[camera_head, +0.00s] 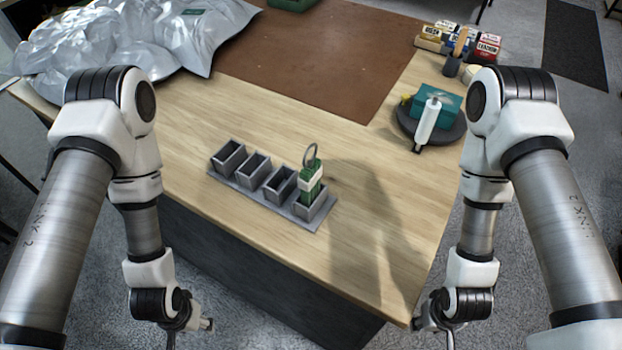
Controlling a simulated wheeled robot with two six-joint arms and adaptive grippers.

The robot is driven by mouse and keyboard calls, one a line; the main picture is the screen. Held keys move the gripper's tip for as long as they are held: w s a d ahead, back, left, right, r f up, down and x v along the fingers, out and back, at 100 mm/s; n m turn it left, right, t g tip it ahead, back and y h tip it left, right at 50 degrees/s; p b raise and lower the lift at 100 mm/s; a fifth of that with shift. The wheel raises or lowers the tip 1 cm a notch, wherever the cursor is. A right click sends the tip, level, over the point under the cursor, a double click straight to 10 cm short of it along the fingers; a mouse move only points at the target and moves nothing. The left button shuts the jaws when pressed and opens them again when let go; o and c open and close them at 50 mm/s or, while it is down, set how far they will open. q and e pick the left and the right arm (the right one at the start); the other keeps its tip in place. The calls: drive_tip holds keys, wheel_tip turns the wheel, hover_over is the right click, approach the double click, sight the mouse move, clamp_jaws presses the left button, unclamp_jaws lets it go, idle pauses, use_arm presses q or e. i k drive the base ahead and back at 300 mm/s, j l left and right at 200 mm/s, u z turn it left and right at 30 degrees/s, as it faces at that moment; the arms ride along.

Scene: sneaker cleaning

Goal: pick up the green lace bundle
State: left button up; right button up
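The green lace bundle (305,194) stands upright in the rightmost cup of a grey rack (247,196) on the wooden table. It has a pale band around it and a grey ring at its top. Its lower end is hidden inside the cup. My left gripper (195,328) hangs at the bottom left, off the table's front side and apart from the bundle. My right gripper (432,325) hangs at the bottom right by the table's front corner, also apart from it. Both grippers are small and partly hidden by my arms, so their fingers cannot be made out clearly.
The other rack cups look empty. A dark round tray (398,118) holds a teal box (437,108) and a white tube (428,121). Small boxes (458,42) stand at the back right. A brown mat (310,50) and silvery sheeting (120,45) lie behind. Wood around the rack is clear.

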sight(309, 178)
drive_tip(key=k+z, duration=0.15)
drive_tip(key=k, duration=0.25)
drive_tip(key=k+l+z, duration=0.2)
drive_tip(key=k, duration=0.25)
drive_tip(key=i+l, duration=0.2)
drive_tip(key=i, duration=0.25)
